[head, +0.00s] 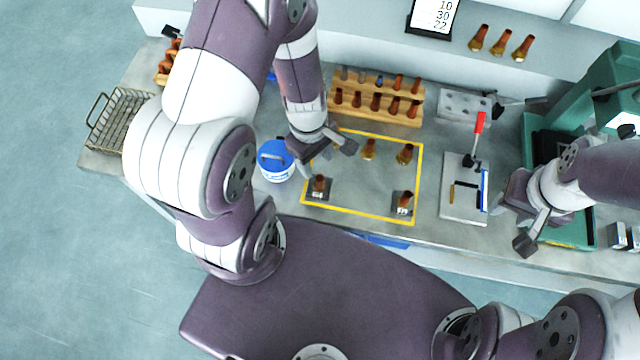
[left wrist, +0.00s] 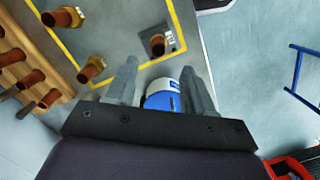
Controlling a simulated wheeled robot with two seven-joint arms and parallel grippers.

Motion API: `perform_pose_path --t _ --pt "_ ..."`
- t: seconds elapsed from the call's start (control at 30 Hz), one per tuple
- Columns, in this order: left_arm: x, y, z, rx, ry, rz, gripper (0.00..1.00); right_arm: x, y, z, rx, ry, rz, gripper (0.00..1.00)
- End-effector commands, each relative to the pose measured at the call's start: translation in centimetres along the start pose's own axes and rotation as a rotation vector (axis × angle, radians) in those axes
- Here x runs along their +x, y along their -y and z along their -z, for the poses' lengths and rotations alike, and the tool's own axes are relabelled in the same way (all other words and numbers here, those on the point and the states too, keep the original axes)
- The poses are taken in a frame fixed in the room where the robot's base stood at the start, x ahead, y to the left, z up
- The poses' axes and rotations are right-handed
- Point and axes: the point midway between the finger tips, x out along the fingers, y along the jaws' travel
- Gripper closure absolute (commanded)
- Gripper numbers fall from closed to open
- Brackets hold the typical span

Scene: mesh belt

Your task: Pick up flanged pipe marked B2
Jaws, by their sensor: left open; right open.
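Several brown flanged pipes stand in and around a yellow-outlined area on the bench. Two stand at its front on dark labelled plates: front left (head: 319,184) and front right (head: 404,199). Two stand at its back: back left (head: 369,148) and back right (head: 405,154). I cannot read which is marked B2. My left gripper (head: 326,158) is open and empty above the area's left edge. In the left wrist view its fingers (left wrist: 160,80) frame a blue-lidded bucket (left wrist: 160,100), with a plated pipe (left wrist: 157,44) beyond. My right gripper (head: 509,225) is open and empty at the right.
A wooden rack (head: 376,103) of pipes stands behind the area. The white bucket with blue lid (head: 276,161) is left of it. A white fixture with a red-handled clamp (head: 463,190) is to the right, then a green machine (head: 580,105). A wire basket (head: 118,118) sits far left.

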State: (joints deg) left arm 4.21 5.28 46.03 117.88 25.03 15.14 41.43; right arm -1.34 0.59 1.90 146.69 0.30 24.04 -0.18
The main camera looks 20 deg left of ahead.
Motion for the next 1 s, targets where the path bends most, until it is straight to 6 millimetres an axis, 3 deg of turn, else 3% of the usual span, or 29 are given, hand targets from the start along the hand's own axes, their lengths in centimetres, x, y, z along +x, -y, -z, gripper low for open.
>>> perform_pose_path --t 0.1,0.27,0.5,0.77,0.9,0.93,1.0 --pt "2.8 0.0 0.0 0.002 0.0 0.002 0.47 0.9 0.0 -0.1 0.0 0.0 0.0 0.57" --pt "4.5 0.1 0.1 0.004 -0.001 0.0 0.47 1.2 0.0 -0.1 0.0 0.0 0.0 0.57" --pt "8.5 0.2 0.6 0.004 -0.002 -0.001 0.47 1.7 0.0 -0.2 0.0 0.0 0.0 0.57" --pt "8.9 0.2 0.5 0.006 -0.002 -0.001 0.47 1.7 0.0 -0.2 0.0 0.0 0.0 0.57" --pt "8.8 0.2 0.5 0.005 -0.001 -0.001 0.93 1.7 0.0 -0.2 0.0 0.0 0.0 0.57" --pt "8.8 0.2 0.5 0.005 -0.001 -0.001 1.0 1.7 0.0 -0.2 0.0 0.0 0.0 0.57" --pt "8.8 0.2 0.5 0.005 -0.002 -0.001 1.0 1.7 0.0 -0.2 0.0 0.0 0.0 0.57"
